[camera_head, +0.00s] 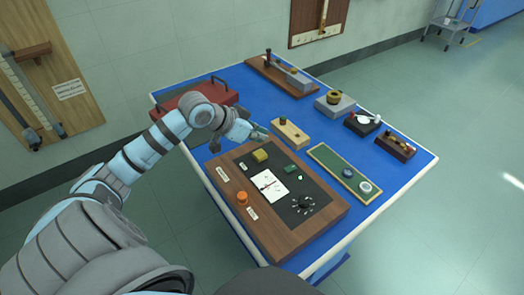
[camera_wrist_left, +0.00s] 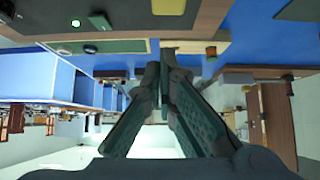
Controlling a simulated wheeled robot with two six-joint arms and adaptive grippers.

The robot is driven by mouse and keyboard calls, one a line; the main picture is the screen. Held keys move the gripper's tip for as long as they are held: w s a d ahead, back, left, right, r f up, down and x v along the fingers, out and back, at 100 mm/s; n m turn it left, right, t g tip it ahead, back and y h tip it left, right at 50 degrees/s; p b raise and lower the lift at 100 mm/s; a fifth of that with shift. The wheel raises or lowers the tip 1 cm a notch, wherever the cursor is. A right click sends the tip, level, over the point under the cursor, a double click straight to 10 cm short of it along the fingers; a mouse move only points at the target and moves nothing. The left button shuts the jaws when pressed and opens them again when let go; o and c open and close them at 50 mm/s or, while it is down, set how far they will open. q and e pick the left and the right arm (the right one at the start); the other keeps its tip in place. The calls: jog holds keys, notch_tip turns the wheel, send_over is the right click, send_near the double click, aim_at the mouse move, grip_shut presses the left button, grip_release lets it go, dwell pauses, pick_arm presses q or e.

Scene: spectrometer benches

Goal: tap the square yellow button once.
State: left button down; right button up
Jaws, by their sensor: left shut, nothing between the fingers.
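The square yellow button (camera_head: 260,156) sits on the black face of a wooden-framed panel (camera_head: 322,222) on the blue table. In the left wrist view, a yellow block that looks like this button (camera_wrist_left: 168,7) is cut off by the top edge. My left gripper (camera_head: 259,134) is just beyond the button in the head view, apart from it and seemingly above the table. Its fingers are shut and empty, and their tips also show in the left wrist view (camera_wrist_left: 168,48). My right gripper is not in view.
The panel also carries an orange button (camera_head: 242,197), a white dial (camera_head: 269,185), a black knob (camera_head: 306,202) and a small green light (camera_head: 300,178). A wooden block with knobs (camera_head: 290,132) stands close to the gripper. A green board (camera_head: 342,172) lies to the right.

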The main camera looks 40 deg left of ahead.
aim_at(262, 155)
pick_arm(q)
jog(key=f, duration=0.4)
jog(key=shift+w+d+b, duration=0.25)
jog(key=shift+w+b, duration=0.05)
jog(key=shift+w, duration=0.1)
jog(key=shift+s+a+f, duration=0.1)
jog(key=shift+f, duration=0.25)
